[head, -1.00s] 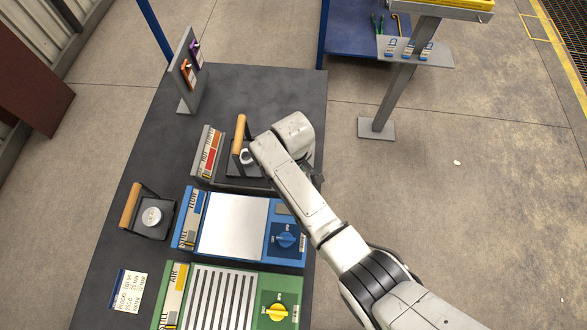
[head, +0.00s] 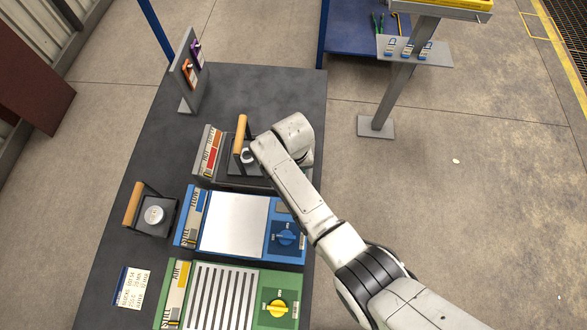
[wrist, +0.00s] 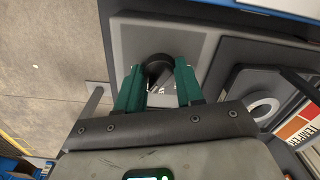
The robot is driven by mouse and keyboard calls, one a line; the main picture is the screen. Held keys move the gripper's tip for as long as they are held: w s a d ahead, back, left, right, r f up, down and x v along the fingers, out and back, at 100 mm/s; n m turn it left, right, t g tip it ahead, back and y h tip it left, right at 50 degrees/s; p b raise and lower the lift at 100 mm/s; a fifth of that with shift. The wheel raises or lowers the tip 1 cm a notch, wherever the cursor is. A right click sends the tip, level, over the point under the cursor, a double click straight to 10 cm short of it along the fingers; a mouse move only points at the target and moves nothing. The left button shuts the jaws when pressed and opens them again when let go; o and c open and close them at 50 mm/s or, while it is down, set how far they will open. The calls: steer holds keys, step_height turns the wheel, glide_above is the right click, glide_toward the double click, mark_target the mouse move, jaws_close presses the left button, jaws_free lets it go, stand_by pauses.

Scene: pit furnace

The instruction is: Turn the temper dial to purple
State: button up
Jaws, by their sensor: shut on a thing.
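The temper dial (wrist: 157,62) is a round black knob on a grey plate in the wrist view. My gripper (wrist: 159,70) has two green fingers shut on the dial, one on each side. The dial's colour marks and pointer cannot be read here. The temper station (head: 206,158), with its red, orange and white label strip, stands at the back of the bench in the head view. My arm hides the dial and my fingers there.
A weight with a wooden handle (head: 241,136) stands on the temper station, close to my wrist. A blue station (head: 232,224) and a green station (head: 226,300) stand nearer. A second handled weight (head: 152,215) sits left. A tag stand (head: 190,76) is at the back.

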stand_by(0.5)
steer(key=o, duration=1)
steer(key=shift+o, duration=0.2)
steer(key=shift+r, duration=0.1)
step_height(320, 180, up, 11)
steer(key=s+d+f+b, duration=0.1)
steer(key=s+d+f, duration=0.4)
steer(key=d, duration=0.5)
steer(key=s+d+r+m+b, duration=0.1)
steer(key=s+d, duration=0.6)
steer(key=s, duration=0.4)
steer(key=s+d+r+t+b, duration=0.1)
steer(key=s+d, duration=0.6)
steer(key=s, duration=0.4)
steer(key=shift+s+r+m, duration=0.2)
steer(key=shift+r+m, duration=0.05)
steer(key=shift+m, duration=0.15)
